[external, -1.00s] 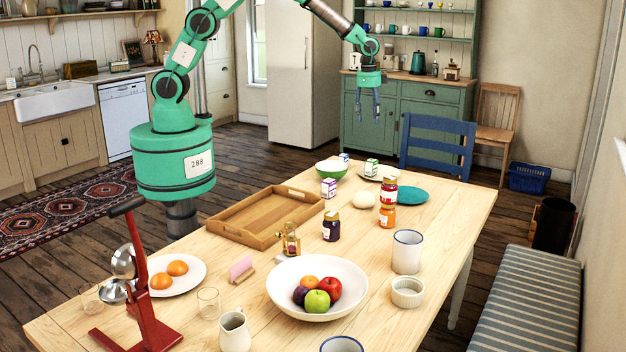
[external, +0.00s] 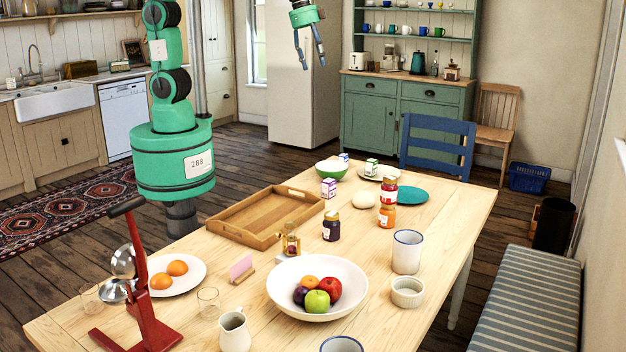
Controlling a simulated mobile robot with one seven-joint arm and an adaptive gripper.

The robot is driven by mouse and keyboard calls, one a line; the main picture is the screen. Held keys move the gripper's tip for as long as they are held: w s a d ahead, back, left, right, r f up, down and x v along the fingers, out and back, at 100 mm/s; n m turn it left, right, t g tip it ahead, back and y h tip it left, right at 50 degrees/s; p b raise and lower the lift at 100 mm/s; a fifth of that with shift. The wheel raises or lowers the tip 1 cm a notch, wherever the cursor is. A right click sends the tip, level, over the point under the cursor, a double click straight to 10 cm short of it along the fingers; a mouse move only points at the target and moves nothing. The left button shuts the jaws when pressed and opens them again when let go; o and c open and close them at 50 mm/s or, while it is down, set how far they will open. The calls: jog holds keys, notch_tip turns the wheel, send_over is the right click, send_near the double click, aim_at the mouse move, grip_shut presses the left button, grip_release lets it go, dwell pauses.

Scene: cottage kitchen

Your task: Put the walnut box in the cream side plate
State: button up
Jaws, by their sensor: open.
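My gripper (external: 309,60) is open and empty, high up in front of the fridge, well above and behind the table. Small printed cartons stand at the far end of the table: a purple-and-white carton (external: 328,188), a green-and-white carton (external: 371,167) and a bluish one (external: 343,157), partly hidden behind the bowl. The labels are too small to read, so I cannot tell which one is the walnut box. A pale plate (external: 361,176), which looks like the cream side plate, lies under or close behind the green-and-white carton.
A wooden tray (external: 247,238) lies left. A blue chair (external: 437,145) stands behind the table.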

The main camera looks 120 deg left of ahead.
jog(key=s+d+r+t, duration=0.1)
jog(key=s+d+r, duration=0.1)
jog(key=s+d, duration=0.8)
jog(key=s+d+r+t+h, duration=0.1)
jog(key=s+d, duration=0.9)
jog(key=s, duration=0.5)
jog(key=shift+s+r+t, duration=0.3)
jog(key=shift+r+t, duration=0.05)
jog(key=shift+t, duration=0.05)
notch_tip(320, 180, down, 5)
jog(key=b, duration=0.5)
